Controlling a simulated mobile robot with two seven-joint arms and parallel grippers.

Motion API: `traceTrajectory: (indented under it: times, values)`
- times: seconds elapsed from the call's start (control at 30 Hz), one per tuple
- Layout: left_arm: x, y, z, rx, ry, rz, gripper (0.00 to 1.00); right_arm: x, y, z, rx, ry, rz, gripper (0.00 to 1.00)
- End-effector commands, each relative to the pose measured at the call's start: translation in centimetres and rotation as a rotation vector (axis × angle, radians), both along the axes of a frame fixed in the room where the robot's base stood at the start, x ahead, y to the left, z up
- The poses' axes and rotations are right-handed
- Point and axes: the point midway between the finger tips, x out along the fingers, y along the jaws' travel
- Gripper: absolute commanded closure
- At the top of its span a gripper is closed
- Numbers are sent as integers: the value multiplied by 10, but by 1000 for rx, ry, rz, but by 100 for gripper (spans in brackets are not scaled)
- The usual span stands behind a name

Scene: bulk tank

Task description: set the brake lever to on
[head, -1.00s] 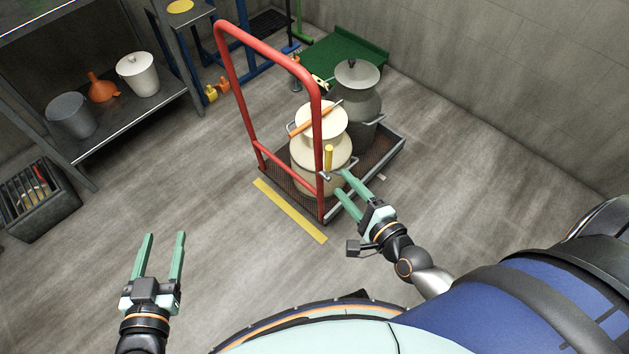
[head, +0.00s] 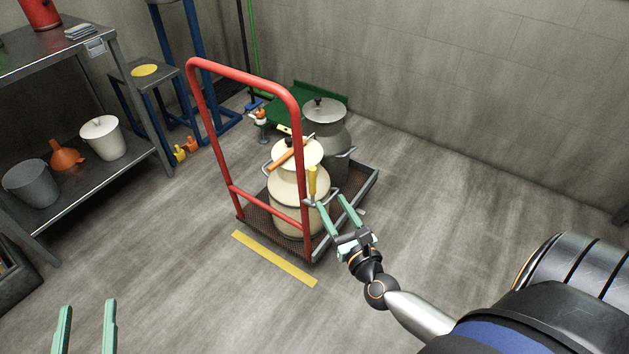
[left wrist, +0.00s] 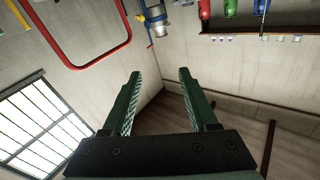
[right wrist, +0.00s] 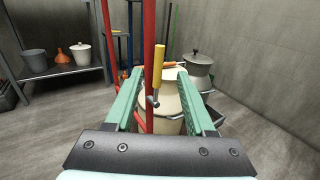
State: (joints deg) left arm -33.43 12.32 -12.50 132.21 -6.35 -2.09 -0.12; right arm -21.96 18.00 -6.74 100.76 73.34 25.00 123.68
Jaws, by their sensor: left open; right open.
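The brake lever (head: 313,183) has a yellow grip and stands upright beside the right post of the cart's red handle frame (head: 243,78). It also shows in the right wrist view, where its yellow grip (right wrist: 159,66) and metal lower end appear between my fingers. My right gripper (head: 333,200) is open, its fingertips near the lever's lower part; I cannot tell whether they touch it. My left gripper (head: 86,308) is open and empty at the bottom left, away from the cart. Its fingers show in the left wrist view (left wrist: 157,75) with nothing between them.
A cream milk can (head: 298,187) and a grey milk can (head: 325,122) stand on the cart's platform (head: 362,187). A yellow floor strip (head: 275,259) lies before the cart. A shelf unit (head: 103,181) stands at left. Floor to the right is clear.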

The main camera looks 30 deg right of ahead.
Motion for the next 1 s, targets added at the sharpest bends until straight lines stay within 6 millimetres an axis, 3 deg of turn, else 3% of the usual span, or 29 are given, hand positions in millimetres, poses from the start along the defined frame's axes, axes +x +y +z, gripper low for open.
traceTrajectory:
  times: [0.3,0.5,0.7,1.0]
  values:
    - [0,0,1,-1,-6,0,41,61,-12,1,-2,-2,0,45]
    - [-1,-1,11,-1,-47,-6,41,87,-17,0,-1,-1,1,45]
    - [-2,-1,17,-1,-74,-9,41,98,-19,0,-2,0,1,45]
    - [-2,-1,19,1,-82,-12,41,99,-19,0,-3,2,1,47]
